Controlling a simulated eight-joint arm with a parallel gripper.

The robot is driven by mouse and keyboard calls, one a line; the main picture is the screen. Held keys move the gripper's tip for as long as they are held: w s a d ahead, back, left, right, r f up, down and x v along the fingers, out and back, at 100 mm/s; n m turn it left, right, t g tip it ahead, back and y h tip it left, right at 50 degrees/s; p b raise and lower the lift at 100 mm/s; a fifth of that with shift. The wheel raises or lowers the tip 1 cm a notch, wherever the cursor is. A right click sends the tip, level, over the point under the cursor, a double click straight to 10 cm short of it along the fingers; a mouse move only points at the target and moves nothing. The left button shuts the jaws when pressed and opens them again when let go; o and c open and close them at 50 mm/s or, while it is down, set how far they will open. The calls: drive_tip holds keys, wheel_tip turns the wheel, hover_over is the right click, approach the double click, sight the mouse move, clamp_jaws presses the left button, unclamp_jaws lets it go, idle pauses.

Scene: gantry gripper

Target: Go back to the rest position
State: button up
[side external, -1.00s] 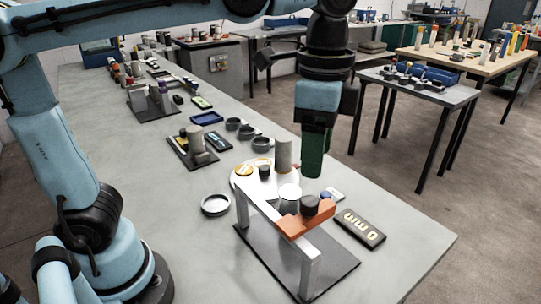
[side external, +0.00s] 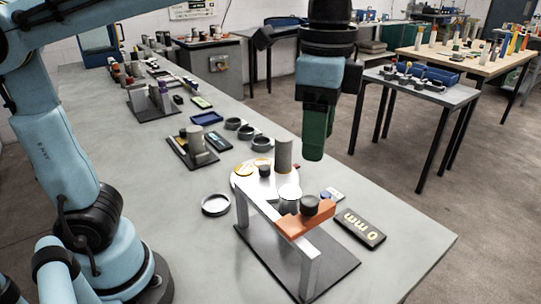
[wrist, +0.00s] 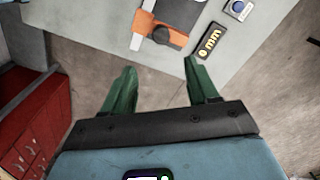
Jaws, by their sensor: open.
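My gripper (side external: 314,155) hangs in the air above the far right part of the grey workbench, its green fingers pointing down. In the wrist view my gripper (wrist: 158,78) shows two green fingers well apart with nothing between them. Below and in front of it in the side view stands a gantry fixture (side external: 309,262) with an orange block (side external: 304,220) and a dark knob (side external: 309,205) on its crossbar. The orange block also shows at the top of the wrist view (wrist: 163,32). The gripper touches nothing.
A black "0 mm" plate (side external: 358,228) lies right of the gantry. A round white plate with a grey cylinder (side external: 283,153) stands behind it. A red cabinet (wrist: 35,130) shows in the wrist view. The bench's front right corner is clear.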

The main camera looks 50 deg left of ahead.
drive_tip(key=s+a+f+n+t, duration=0.1)
drive_tip(key=a+f+n+t, duration=0.6)
drive_tip(key=a+f+n, duration=0.4)
wheel_tip(320, 180, down, 3)
drive_tip(key=shift+s+a+f, duration=0.2)
drive_tip(key=shift+s+a, duration=0.1)
drive_tip(key=shift+a, duration=0.9)
